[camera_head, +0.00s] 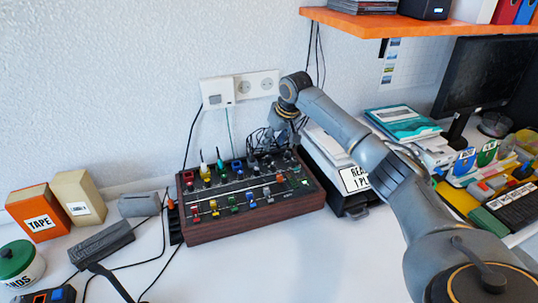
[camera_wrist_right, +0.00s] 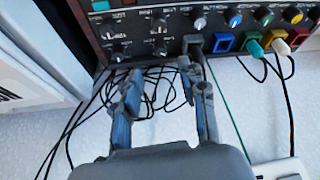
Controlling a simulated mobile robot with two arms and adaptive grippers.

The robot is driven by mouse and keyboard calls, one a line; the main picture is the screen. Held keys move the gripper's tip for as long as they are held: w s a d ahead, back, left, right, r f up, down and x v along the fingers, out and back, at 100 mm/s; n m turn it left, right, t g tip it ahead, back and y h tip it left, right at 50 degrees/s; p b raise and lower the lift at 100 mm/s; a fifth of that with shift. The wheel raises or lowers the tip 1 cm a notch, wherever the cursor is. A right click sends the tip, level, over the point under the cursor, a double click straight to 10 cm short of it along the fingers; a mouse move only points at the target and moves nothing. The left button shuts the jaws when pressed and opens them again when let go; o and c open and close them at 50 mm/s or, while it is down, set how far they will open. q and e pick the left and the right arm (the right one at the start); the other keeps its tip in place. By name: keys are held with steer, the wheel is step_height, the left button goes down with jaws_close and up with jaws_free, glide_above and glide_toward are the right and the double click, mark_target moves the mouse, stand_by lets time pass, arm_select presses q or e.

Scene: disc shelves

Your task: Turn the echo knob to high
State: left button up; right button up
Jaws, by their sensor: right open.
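A mixer (camera_head: 262,210) with wooden sides, coloured knobs and faders sits on the white desk. Its panel (camera_wrist_right: 180,8) also fills the top of the right wrist view. Several black knobs (camera_wrist_right: 159,48) and coloured-cap knobs (camera_wrist_right: 235,20) show there. The labels are too small to read, so I cannot tell which is the echo knob. My right gripper (camera_head: 272,142) is at the mixer's back right edge. In the right wrist view its fingers (camera_wrist_right: 160,72) are apart with nothing held, tips just short of the panel. My left gripper does not show.
Loose black cables (camera_wrist_right: 165,95) lie between and around the fingers. Coloured plugs (camera_wrist_right: 253,47) stand along the mixer's back edge. A black printer-like box (camera_head: 350,205) is close on the right. A wall socket (camera_head: 257,84) is behind.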

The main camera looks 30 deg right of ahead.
mark_target(269, 156)
steer(key=x, duration=0.8)
steer(key=shift+r, duration=0.1)
steer(key=shift+c, duration=0.5)
jaws_close()
